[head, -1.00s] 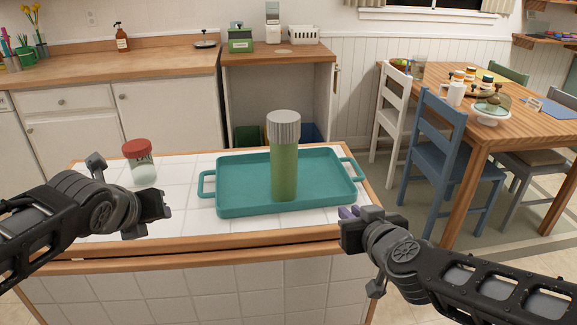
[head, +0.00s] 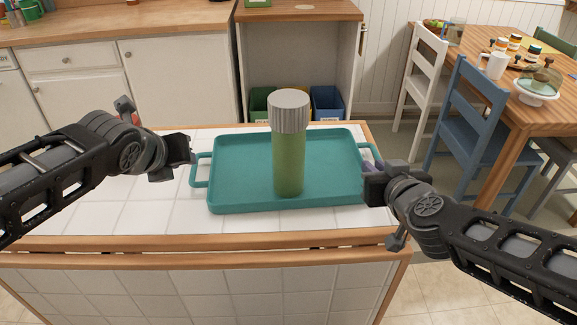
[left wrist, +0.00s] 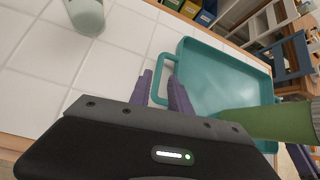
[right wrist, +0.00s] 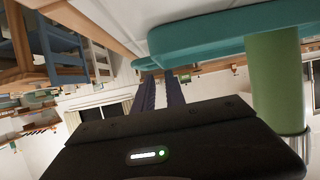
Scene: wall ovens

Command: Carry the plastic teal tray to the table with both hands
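The teal tray (head: 235,200) lies flat on the white tiled counter, a loop handle at each short end. A green cylinder with a grey ribbed lid (head: 288,155) stands upright on it. My left gripper (head: 186,157) is just left of the tray's left handle (head: 197,170). In the left wrist view, its two purple fingers (left wrist: 162,92) are apart, with the handle bar close between them. My right gripper (head: 370,165) is at the tray's right end, its arm partly hiding that handle. In the right wrist view, its fingers (right wrist: 160,90) are slightly apart, close below the tray edge (right wrist: 210,32); contact is unclear.
A jar (left wrist: 87,14) stands left of the tray, mostly hidden by my left arm in the head view. The wooden table (head: 515,105) with chairs, including a blue chair (head: 468,120), is at right. Bins stand behind the counter.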

